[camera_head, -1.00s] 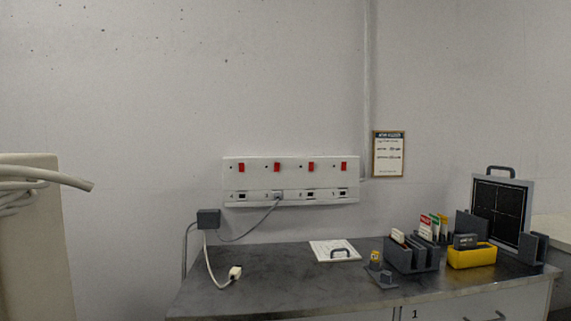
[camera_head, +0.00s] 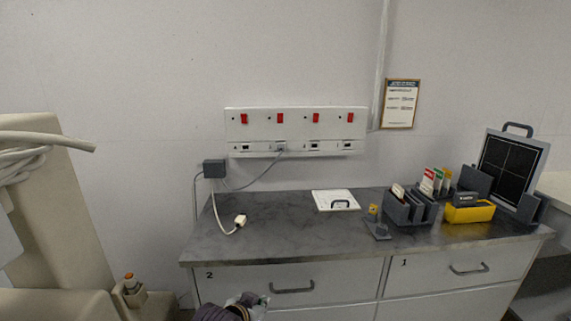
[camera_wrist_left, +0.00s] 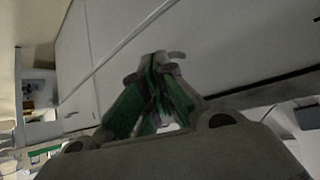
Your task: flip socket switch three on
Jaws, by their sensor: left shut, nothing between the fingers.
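A white socket panel (camera_head: 297,130) is fixed to the wall above the counter. A row of several red rocker switches runs along it: a leftmost one (camera_head: 243,118), a second (camera_head: 280,118), a third from the left (camera_head: 316,118) and a rightmost one (camera_head: 350,118). The small socket labels are too blurred to read. A plug (camera_head: 280,149) sits below the second switch. My left gripper (camera_head: 252,301) is low in front of the drawers, well below the panel. In the left wrist view its green-padded fingers (camera_wrist_left: 158,62) are shut and empty. My right gripper is out of view.
The grey counter (camera_head: 290,235) holds a white plug on a cord (camera_head: 240,220), a white board (camera_head: 335,200), dark file holders (camera_head: 410,208) and a yellow bin (camera_head: 469,212). A drawer handle (camera_head: 292,288) juts out near my left gripper. The wall before the panel is clear.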

